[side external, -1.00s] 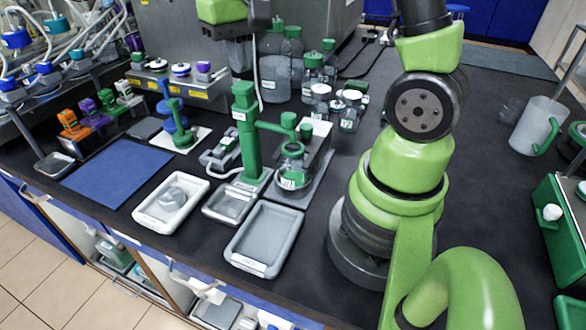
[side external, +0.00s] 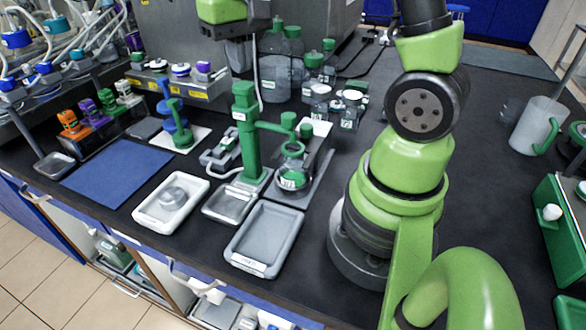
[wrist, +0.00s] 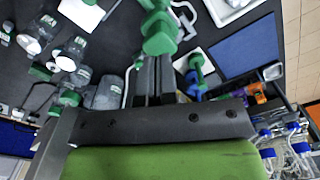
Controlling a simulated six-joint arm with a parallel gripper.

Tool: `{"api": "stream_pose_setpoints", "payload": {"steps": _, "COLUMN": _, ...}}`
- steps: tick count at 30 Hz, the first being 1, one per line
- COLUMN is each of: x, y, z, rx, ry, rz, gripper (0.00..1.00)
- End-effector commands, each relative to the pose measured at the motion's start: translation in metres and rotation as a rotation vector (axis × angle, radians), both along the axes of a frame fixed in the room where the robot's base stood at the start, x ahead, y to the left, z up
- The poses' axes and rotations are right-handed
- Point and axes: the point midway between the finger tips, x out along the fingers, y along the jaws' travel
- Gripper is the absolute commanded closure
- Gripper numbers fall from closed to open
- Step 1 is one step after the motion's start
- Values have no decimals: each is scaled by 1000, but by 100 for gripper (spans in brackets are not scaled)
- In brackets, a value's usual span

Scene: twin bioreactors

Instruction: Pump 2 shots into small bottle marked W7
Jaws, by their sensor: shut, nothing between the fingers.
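The green pump stand (side external: 246,130) rises from a metal tray in the middle of the bench, with a side arm reaching right. Small bottles with pale lids (side external: 320,92) stand behind to the right; I cannot tell which is W7. My gripper (side external: 240,68) is shut and empty just above the pump's column top; contact cannot be told. In the wrist view my fingers (wrist: 153,65) point at the green pump parts (wrist: 158,36).
Larger green-capped bottles (side external: 283,62) stand behind the pump. A blue mat (side external: 118,172) lies left. A jug (side external: 537,125) stands right; the dark bench between is mostly clear.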

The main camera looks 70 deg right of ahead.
Motion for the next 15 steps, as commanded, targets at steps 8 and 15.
{"api": "stream_pose_setpoints", "payload": {"steps": 8, "x": 0, "y": 0, "z": 0, "rx": 0, "ry": 0, "rz": 0, "gripper": 100}}
{"api": "stream_pose_setpoints", "payload": {"steps": 15, "x": 0, "y": 0, "z": -7, "rx": 0, "ry": 2, "rz": 1, "gripper": 100}}
